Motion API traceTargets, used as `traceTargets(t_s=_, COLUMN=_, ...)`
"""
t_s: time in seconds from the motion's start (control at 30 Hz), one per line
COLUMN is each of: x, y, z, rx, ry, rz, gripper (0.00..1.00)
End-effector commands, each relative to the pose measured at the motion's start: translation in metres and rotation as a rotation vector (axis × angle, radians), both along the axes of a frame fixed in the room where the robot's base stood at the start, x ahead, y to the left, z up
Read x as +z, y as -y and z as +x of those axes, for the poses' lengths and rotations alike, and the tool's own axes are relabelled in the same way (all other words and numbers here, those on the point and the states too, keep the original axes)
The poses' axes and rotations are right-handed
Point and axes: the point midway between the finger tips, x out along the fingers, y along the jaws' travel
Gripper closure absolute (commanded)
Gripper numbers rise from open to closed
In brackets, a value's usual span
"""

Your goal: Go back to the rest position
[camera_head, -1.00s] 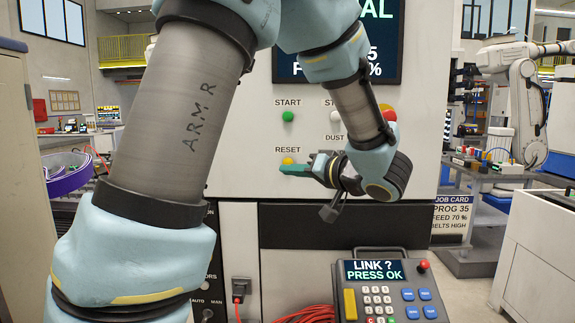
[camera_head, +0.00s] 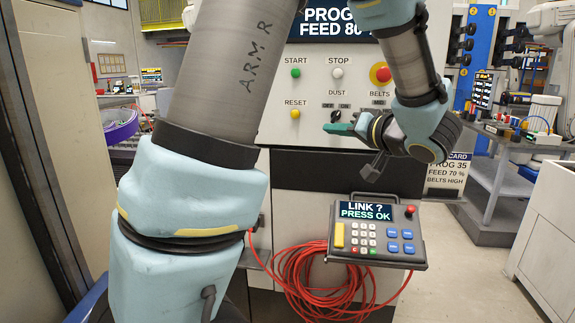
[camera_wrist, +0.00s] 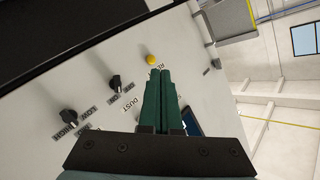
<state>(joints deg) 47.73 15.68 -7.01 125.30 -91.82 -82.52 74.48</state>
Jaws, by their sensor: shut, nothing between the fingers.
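My gripper (camera_head: 332,125) has green fingers, pressed together and empty. In the head view it is in front of the white machine panel (camera_head: 270,128), to the right of the yellow RESET button (camera_head: 295,114). The wrist view shows the shut green fingers (camera_wrist: 161,82) pointing at the panel, with the yellow button (camera_wrist: 151,59) just beyond their tips. A gap between fingertips and panel seems to show, but its depth is hard to judge. My arm spans the head view and hides part of the panel.
A pendant (camera_head: 378,232) showing "LINK ? PRESS OK" hangs below my gripper, with a coiled red cable (camera_head: 300,265) beside it. The panel has a green START button (camera_head: 295,73), a white STOP button (camera_head: 337,72) and a red knob (camera_head: 381,73).

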Motion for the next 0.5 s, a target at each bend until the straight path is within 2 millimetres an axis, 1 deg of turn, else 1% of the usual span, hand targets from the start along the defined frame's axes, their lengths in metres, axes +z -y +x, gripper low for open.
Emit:
traceTargets(t_s=0.03, x=-0.001, y=-0.003, z=0.005, rx=-0.01, ry=0.004, rz=-0.014, gripper=1.0)
traceTargets(t_s=0.33, x=-0.01, y=-0.002, z=0.038, rx=-0.149, ry=0.019, rz=-0.144, gripper=1.0)
traceTargets(t_s=0.5, x=-0.022, y=-0.002, z=0.058, rx=-0.265, ry=-0.003, rz=-0.254, gripper=1.0)
